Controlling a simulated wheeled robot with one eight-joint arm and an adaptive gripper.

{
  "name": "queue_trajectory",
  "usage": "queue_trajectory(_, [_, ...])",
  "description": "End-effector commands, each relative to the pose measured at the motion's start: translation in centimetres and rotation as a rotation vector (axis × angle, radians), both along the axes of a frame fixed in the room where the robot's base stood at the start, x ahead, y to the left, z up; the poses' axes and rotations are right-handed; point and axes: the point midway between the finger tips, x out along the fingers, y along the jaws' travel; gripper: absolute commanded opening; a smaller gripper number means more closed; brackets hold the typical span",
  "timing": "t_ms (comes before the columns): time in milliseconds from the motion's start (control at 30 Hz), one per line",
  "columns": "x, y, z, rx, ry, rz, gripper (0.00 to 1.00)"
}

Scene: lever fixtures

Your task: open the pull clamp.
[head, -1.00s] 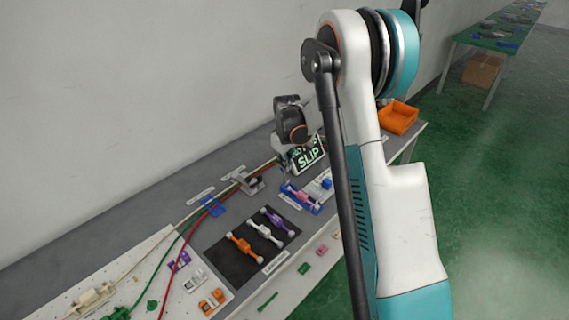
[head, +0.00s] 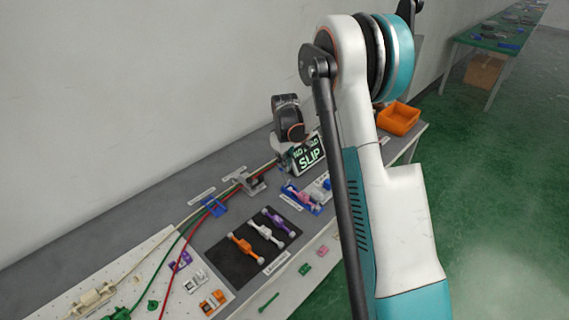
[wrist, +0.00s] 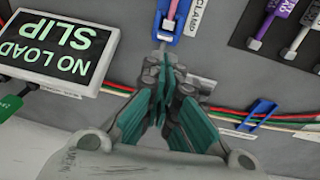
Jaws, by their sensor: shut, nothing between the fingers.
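The pull clamp looks to be the blue fixture with a pink lever (head: 302,196) on the bench, right of the dark mat in the head view. Its blue base (wrist: 183,22) shows at the top of the wrist view, cut off by the picture's edge, beside a partly readable label. A pale grey end piece sticks out of it toward my gripper. My gripper (wrist: 164,70) is shut and empty, its fingertips close to that end piece; I cannot tell whether they touch. In the head view the fingers cannot be made out.
A sign (head: 306,153) reading "NO LOAD SLIP" stands near my wrist. Red, green and pale cables (wrist: 225,118) run along the bench past a blue clip (wrist: 257,113). A dark mat (head: 235,262) holds orange, white and purple levers. An orange bin (head: 398,118) stands farther back.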

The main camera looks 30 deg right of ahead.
Motion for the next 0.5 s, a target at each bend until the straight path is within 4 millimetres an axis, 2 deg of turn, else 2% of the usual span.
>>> queue_trajectory(500, [1.2, 0.4, -0.2, 0.0, 0.0, 0.001, 0.0])
